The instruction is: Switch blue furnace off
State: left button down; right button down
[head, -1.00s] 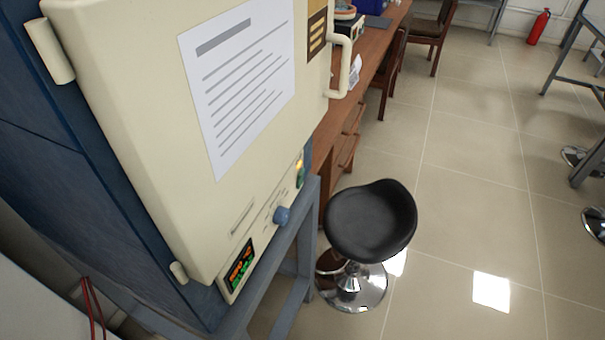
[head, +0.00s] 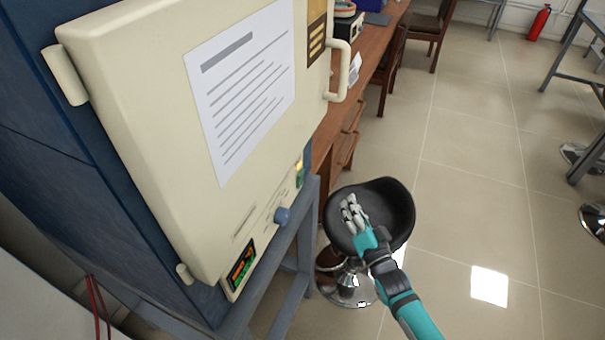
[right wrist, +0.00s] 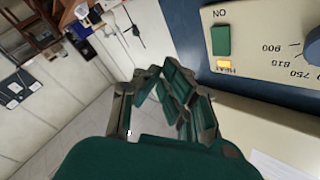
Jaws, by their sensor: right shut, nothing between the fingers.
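The blue furnace (head: 75,200) stands at the left of the head view, with its cream door (head: 150,130) closed. In the right wrist view the green switch (right wrist: 221,40) is marked ON, beside a yellow lamp (right wrist: 225,65) and the dial's scale. My right gripper (head: 352,205) is shut and empty, right of the panel and apart from it, over the stool in the picture. My left gripper is out of view.
A black stool (head: 398,215) stands on the tiled floor right of the furnace. The furnace rests on a blue-grey stand (head: 290,285). A wooden desk (head: 345,120) runs behind it. The door handle (head: 343,70) sticks out. Open floor lies at the right.

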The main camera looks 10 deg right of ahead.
aim_at(301, 179)
jog(key=shift+t+y, duration=0.3)
jog(key=shift+t, duration=0.2)
notch_tip(301, 179, up, 4)
jog(key=shift+w+a+r, duration=0.1)
jog(key=shift+w+r, duration=0.05)
jog(key=w+a+r+b, duration=0.1)
jog(key=w+a, duration=0.4)
jog(key=a, duration=0.2)
jog(key=shift+a, duration=0.15)
dwell(1.2)
jog(key=shift+w+a, duration=0.2)
jog(key=shift+a, duration=0.15)
jog(key=shift+w+a+r+b, duration=0.1)
jog(key=shift+w+a+b, duration=0.1)
jog(key=shift+a+b, duration=0.1)
dwell(0.7)
jog(key=shift+d, duration=0.1)
jog(key=shift+s+d, duration=0.45)
jog(key=shift+d, duration=0.2)
